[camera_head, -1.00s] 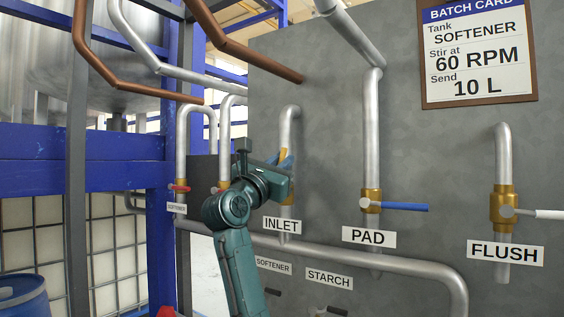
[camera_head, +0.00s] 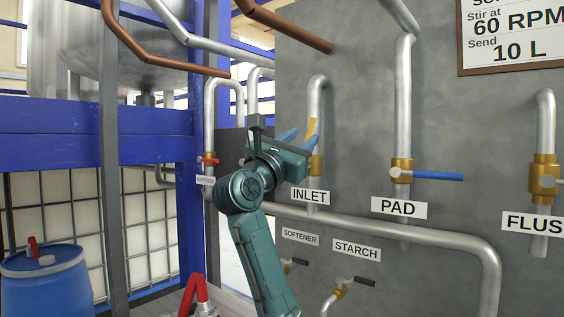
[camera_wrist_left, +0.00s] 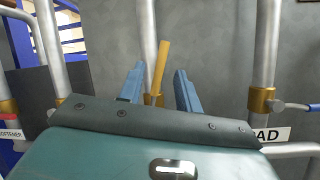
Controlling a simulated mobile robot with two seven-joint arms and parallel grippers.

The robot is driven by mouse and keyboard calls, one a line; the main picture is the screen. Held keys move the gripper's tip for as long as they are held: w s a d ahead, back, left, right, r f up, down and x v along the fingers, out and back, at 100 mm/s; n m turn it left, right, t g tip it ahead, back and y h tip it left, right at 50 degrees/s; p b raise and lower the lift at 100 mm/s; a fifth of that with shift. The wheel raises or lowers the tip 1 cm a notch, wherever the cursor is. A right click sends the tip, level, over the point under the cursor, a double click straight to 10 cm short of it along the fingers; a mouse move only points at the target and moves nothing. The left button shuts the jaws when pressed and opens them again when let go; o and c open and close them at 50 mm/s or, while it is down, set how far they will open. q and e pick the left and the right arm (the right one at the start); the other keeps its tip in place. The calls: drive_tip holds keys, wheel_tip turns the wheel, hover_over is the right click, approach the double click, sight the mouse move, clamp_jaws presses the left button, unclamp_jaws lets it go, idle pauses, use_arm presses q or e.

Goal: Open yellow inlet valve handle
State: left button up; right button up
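The yellow inlet valve handle (camera_head: 311,128) stands nearly upright in front of the inlet pipe, above the brass inlet valve (camera_head: 316,166) and the INLET label (camera_head: 310,197). In the left wrist view the handle (camera_wrist_left: 161,66) leans slightly right and shows between the two blue fingers. My left gripper (camera_head: 299,139) is at the handle, with its fingers apart. In the wrist view a gap shows on each side of the handle, so the fingers do not appear closed on it. The handle's lower end is partly hidden by my gripper. My right gripper is not in view.
The PAD valve with a blue lever (camera_head: 432,176) is to the right. A red-handled softener valve (camera_head: 209,160) is to the left. A horizontal pipe (camera_head: 400,229) runs below, above black-handled taps (camera_head: 363,280). A blue drum (camera_head: 45,285) stands at lower left.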

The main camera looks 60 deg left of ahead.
use_arm(q)
drive_tip(key=b+v, duration=0.1)
drive_tip(key=v, duration=0.7)
drive_tip(key=shift+s+b, duration=0.25)
drive_tip(key=shift+b, duration=0.05)
drive_tip(key=shift+d+f, duration=0.15)
